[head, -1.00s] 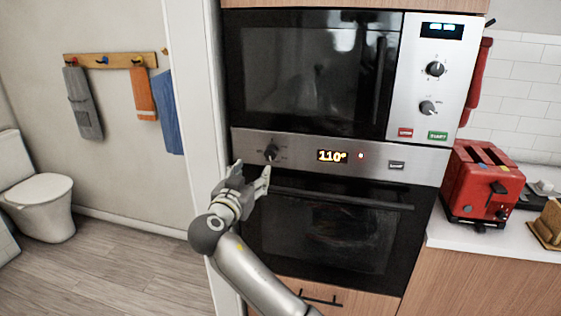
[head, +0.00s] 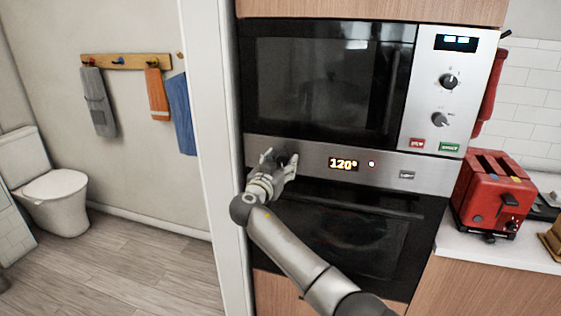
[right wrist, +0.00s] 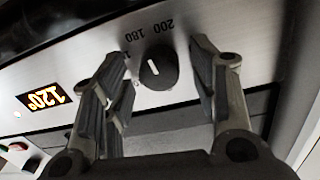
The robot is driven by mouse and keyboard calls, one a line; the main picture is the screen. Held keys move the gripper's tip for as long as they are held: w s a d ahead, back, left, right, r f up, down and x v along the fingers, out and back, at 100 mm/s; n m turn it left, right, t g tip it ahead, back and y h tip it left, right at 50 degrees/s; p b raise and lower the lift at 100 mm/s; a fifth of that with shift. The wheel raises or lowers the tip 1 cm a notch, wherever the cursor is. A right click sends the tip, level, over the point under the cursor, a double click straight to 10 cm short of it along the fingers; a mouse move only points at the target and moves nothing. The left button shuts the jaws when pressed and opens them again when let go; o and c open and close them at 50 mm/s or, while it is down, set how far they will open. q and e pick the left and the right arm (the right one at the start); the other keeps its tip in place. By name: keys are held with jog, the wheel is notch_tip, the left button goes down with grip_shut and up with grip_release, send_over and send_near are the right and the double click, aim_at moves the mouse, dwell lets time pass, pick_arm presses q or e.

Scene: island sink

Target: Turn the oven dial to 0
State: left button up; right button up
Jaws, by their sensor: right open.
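The oven dial (right wrist: 158,68) is a round black knob with a white mark. In the right wrist view it sits on the steel panel between my open fingers, with no contact that I can make out. In the head view the dial (head: 289,159) is mostly hidden behind my right gripper (head: 281,164). My right gripper (right wrist: 160,85) is open, one finger on each side of the dial. The oven display (head: 343,164) reads 120°. It also shows at the left of the right wrist view (right wrist: 43,99). My left gripper is not in view.
A microwave (head: 320,85) with two dials of its own sits above the oven. The oven door handle (head: 350,205) runs just below the panel. A white door frame (head: 215,120) stands close on the left. A red toaster (head: 495,190) is on the counter at right.

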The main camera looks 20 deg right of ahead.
jog(key=c, duration=1)
jog(key=shift+f, duration=0.1)
